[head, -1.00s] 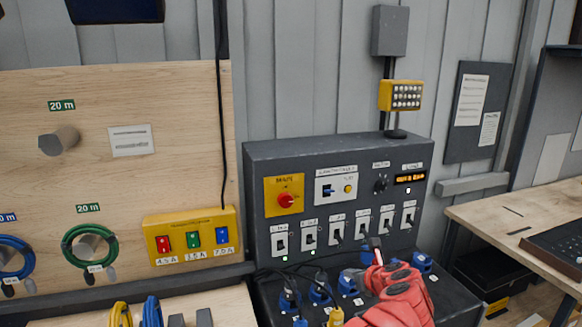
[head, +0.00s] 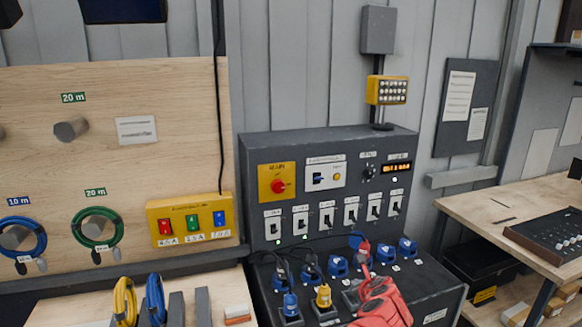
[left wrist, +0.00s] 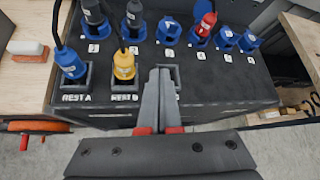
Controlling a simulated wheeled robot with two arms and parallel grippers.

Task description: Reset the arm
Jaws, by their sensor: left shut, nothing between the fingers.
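My left gripper (head: 363,281), red with grey fingers, is low at the front of the grey power console (head: 330,142). In the left wrist view its fingers (left wrist: 163,72) are shut and empty, over the rest slot to the right of the yellow plug. A red plug (left wrist: 204,24) sits in one of the blue sockets at the back of the console's sloped top, apart from the fingers. A blue plug (left wrist: 70,62) and a yellow plug (left wrist: 123,65) stand in the rest slots marked A and B. My right gripper is not in view.
A row of switches (head: 326,216) and a red rotary knob (head: 278,186) are on the console face. Coiled cables (head: 97,228) hang on the wooden board at left. A wooden bench (head: 490,212) stands at right, with a gap between.

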